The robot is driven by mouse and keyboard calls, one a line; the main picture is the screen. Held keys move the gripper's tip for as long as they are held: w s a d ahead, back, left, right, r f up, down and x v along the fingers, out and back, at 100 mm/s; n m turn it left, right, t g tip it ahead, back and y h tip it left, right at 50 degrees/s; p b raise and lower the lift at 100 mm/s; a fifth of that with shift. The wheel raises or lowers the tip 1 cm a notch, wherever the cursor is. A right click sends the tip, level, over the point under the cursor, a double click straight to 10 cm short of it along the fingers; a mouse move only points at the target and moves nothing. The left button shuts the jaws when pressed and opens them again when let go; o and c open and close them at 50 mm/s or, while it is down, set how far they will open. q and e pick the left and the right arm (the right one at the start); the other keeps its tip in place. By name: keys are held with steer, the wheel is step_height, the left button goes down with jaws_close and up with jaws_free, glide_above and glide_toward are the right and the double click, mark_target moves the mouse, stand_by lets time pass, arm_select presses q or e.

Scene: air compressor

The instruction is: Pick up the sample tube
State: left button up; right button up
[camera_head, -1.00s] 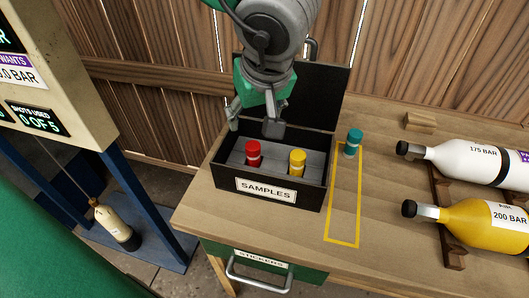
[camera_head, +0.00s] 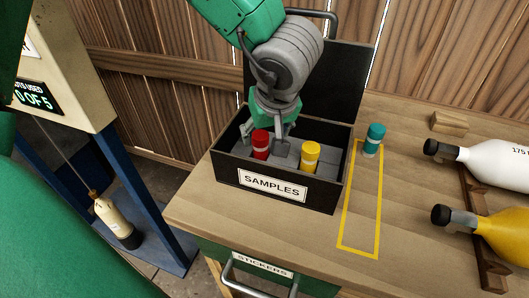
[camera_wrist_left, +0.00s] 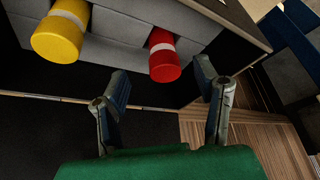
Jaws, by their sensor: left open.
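A black box labelled SAMPLES (camera_head: 228,172) stands open on the wooden bench, with grey padding inside. A red-capped tube (camera_head: 260,146) stands in its left part and a yellow-capped tube (camera_head: 310,157) in its right part. A teal-capped tube (camera_head: 374,140) stands outside, at the far end of a yellow outline. My left gripper (camera_head: 268,141) is open, low in the box at the red tube. In the left wrist view, the red tube (camera_wrist_left: 164,58) is just beyond the gap between the open fingers (camera_wrist_left: 165,88); the yellow tube (camera_wrist_left: 60,33) is further left. My right gripper is not in view.
The box lid (camera_head: 340,85) stands raised behind the arm. White (camera_head: 495,160) and yellow (camera_head: 490,230) cylinders lie on a wooden rack at the right. A small wooden block (camera_head: 448,122) is at the back. The yellow outline (camera_head: 345,220) is mostly empty.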

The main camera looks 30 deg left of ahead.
mark_target(261, 136)
arm_select(q)
steer(key=shift+w+a+f, duration=0.1)
steer(key=shift+a+f, duration=0.35)
steer(key=shift+a, duration=0.05)
steer(key=x, duration=0.1)
steer(key=b+x, duration=0.1)
steer(key=x, duration=0.1)
steer(key=b+x, duration=0.1)
steer(key=shift+w+a+f, duration=0.25)
steer(key=shift+a, duration=0.15)
steer(key=shift+w+d+f, duration=0.1)
steer(key=shift+d, duration=0.2)
jaws_close()
steer(key=shift+a, duration=0.15)
